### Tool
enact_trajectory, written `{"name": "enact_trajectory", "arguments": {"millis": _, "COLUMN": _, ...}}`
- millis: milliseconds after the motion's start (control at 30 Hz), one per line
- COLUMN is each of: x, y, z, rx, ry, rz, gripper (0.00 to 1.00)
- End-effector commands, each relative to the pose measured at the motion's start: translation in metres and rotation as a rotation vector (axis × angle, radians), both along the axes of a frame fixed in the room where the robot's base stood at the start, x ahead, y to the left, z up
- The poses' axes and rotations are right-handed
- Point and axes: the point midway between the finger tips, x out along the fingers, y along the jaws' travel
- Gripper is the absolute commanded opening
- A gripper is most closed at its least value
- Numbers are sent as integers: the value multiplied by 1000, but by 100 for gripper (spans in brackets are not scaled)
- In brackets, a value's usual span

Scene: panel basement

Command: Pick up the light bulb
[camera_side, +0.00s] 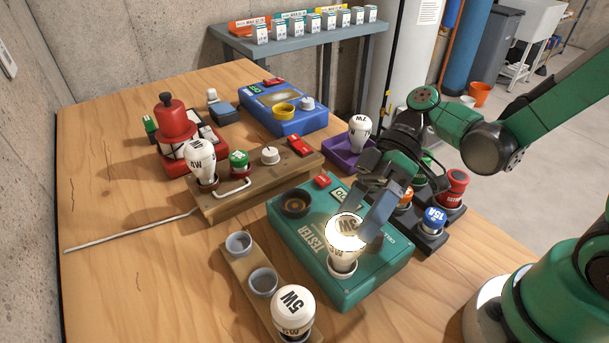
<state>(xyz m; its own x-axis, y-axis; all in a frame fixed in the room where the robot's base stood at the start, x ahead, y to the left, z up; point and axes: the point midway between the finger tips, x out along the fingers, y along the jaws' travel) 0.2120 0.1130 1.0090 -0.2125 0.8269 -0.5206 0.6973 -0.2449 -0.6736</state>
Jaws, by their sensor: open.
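A glowing light bulb (343,256) with dark lettering stands upright on the green tester (307,237). My gripper (364,213) is open just above and to the right of this bulb, its grey fingers pointing down. One finger overlaps the bulb's right edge in the picture; I cannot tell whether they touch. Other bulbs are unlit: one marked 5W (293,306) in the front wooden holder, one marked 4W (201,160) on the wooden block, and one (360,131) in the purple tray.
The front wooden holder (243,283) has two grey cups. A dark tray (432,240) with coloured knobs or caps sits right of the tester. A blue device (285,119) and a red device (177,165) stand farther back. A thin rod (130,232) lies at left; the table's left side is mostly clear.

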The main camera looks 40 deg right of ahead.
Motion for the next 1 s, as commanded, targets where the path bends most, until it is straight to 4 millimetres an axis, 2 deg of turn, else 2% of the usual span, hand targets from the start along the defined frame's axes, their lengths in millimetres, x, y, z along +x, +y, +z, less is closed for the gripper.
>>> {"name": "enact_trajectory", "arguments": {"millis": 200, "x": -5, "y": 21, "z": -13, "rx": -1, "ry": 0, "rz": 3, "gripper": 100}}
{"name": "enact_trajectory", "arguments": {"millis": 500, "x": -6, "y": 24, "z": -15, "rx": -1, "ry": 0, "rz": -1, "gripper": 100}}
{"name": "enact_trajectory", "arguments": {"millis": 533, "x": -6, "y": 24, "z": -15, "rx": -1, "ry": 0, "rz": -1, "gripper": 97}}
{"name": "enact_trajectory", "arguments": {"millis": 567, "x": -6, "y": 24, "z": -15, "rx": -1, "ry": 0, "rz": -1, "gripper": 89}}
{"name": "enact_trajectory", "arguments": {"millis": 800, "x": -6, "y": 24, "z": -15, "rx": -1, "ry": 0, "rz": -1, "gripper": 20}}
{"name": "enact_trajectory", "arguments": {"millis": 833, "x": -6, "y": 24, "z": -15, "rx": -1, "ry": 0, "rz": -1, "gripper": 17}}
{"name": "enact_trajectory", "arguments": {"millis": 1000, "x": -6, "y": 23, "z": -15, "rx": -2, "ry": 1, "rz": -1, "gripper": 16}}
